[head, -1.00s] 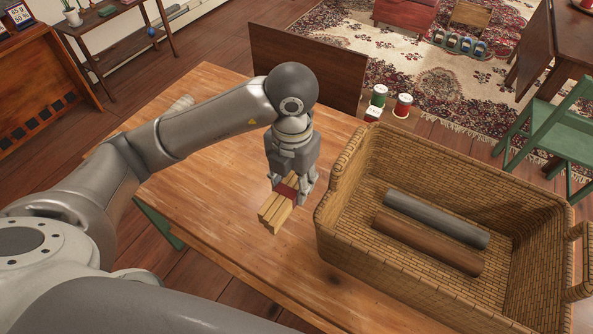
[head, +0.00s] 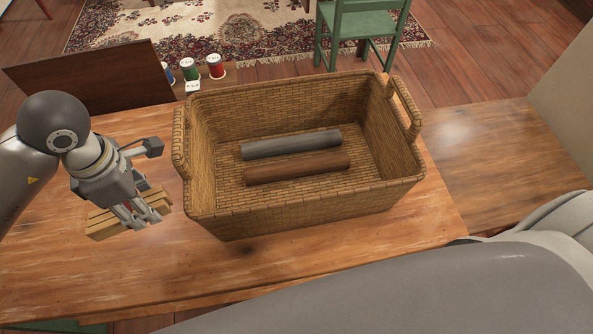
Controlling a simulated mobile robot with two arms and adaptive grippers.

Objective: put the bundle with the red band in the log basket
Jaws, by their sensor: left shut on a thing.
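The bundle (head: 103,223) is a set of pale wooden sticks, with a little of its red band showing between the fingers. My left gripper (head: 136,214) is shut on it around the band and hides much of it. Gripper and bundle are over the table, left of the log basket and outside it. The log basket (head: 300,218) is a large woven basket with a handle at each end. It stands upright on the table. A grey log (head: 292,144) and a brown log (head: 297,168) lie inside it. My right gripper is out of view.
The wooden table (head: 70,275) is bare left of and in front of the basket. A dark panel (head: 95,80) stands behind at the left, beside several spools (head: 215,67). A green chair (head: 360,25) is beyond the table. My own grey arm crosses the lower right.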

